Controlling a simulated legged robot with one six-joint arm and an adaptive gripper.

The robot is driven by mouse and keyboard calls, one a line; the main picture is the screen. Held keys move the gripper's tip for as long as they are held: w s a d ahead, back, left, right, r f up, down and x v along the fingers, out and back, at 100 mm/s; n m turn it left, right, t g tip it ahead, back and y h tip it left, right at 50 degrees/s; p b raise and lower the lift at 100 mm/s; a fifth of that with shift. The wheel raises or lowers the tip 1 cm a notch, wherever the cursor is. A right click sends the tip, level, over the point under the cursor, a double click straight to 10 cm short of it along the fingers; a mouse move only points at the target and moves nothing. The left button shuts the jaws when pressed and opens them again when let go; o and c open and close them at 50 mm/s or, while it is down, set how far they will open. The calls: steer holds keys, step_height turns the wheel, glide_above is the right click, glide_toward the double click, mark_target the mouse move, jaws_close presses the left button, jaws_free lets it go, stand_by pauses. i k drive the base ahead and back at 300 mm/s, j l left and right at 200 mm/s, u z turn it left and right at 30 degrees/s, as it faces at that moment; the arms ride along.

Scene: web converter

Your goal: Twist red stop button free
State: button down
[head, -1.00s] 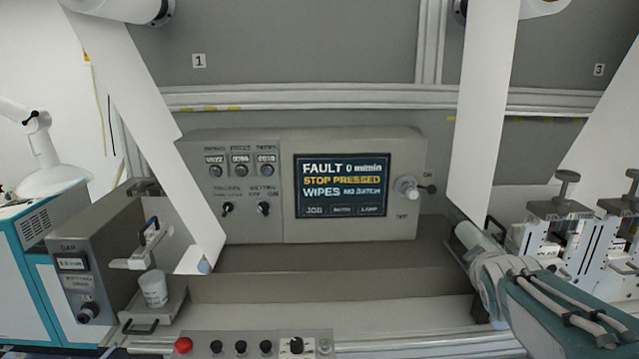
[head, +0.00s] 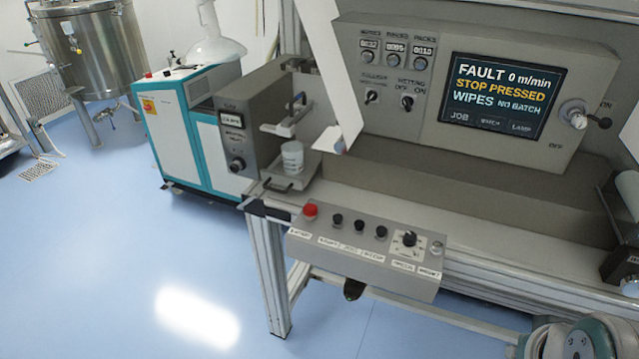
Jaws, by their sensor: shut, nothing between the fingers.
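The red stop button (head: 310,211) sits at the left end of the slanted grey control box (head: 350,258) on the front edge of the machine. It is a round red cap. I cannot tell from here how deep it sits. The screen (head: 497,97) reads "FAULT 0 m/min", "STOP PRESSED" and "WIPES NO BATCH". My gripper is not in view; only grey and teal parts of my arm show at the bottom right corner, well away from the button.
Several black knobs and a dial (head: 408,241) sit right of the red button. A white cup (head: 292,157) stands on a small tray behind it. A white web (head: 332,75) hangs above. The blue floor (head: 110,240) is clear in front.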

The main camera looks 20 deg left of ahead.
mark_target(310, 210)
steer(key=u, duration=1.2)
steer(key=i+j+z, duration=0.1)
steer(key=i, duration=0.55)
